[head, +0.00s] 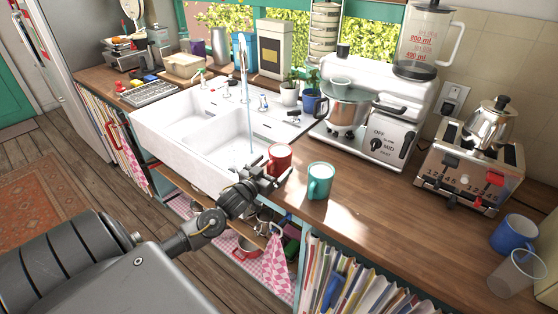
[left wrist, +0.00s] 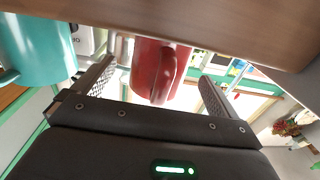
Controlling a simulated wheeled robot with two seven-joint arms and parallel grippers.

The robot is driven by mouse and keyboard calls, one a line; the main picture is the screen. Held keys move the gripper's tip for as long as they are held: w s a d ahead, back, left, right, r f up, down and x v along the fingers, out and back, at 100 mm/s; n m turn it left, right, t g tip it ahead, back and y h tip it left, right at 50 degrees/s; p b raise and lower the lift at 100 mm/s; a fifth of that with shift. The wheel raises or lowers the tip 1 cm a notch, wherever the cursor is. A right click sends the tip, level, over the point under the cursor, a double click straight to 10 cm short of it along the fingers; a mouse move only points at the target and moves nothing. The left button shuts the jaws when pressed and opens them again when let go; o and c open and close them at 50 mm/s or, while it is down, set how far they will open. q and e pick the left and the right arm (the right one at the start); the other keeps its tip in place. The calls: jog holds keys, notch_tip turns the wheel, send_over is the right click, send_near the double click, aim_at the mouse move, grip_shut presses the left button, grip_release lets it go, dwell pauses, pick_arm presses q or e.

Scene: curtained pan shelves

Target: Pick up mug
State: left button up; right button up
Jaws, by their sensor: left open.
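A red mug (head: 279,158) stands on the wooden counter beside the sink's right side. A teal mug (head: 320,181) stands just to its right, nearer the counter's front edge. My left gripper (head: 268,178) is at the counter's front edge, in front of the red mug and partly covering its lower part. In the left wrist view the jaws are open, with the red mug (left wrist: 158,72) showing in the gap between the two fingers. I cannot tell that either finger touches it. The teal mug (left wrist: 36,48) is outside the fingers at the left. My right gripper is not in view.
The white sink (head: 175,122) with running water lies left of the mugs. A blue mug (head: 512,235) and a clear cup (head: 516,273) are far right.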

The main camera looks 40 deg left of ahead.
aim_at(274, 165)
pick_arm(q)
jog(key=shift+w+a, duration=0.1)
jog(key=shift+w, duration=1.45)
jog(key=shift+s, duration=0.1)
jog(key=shift+c, duration=0.4)
jog(key=c, duration=1.2)
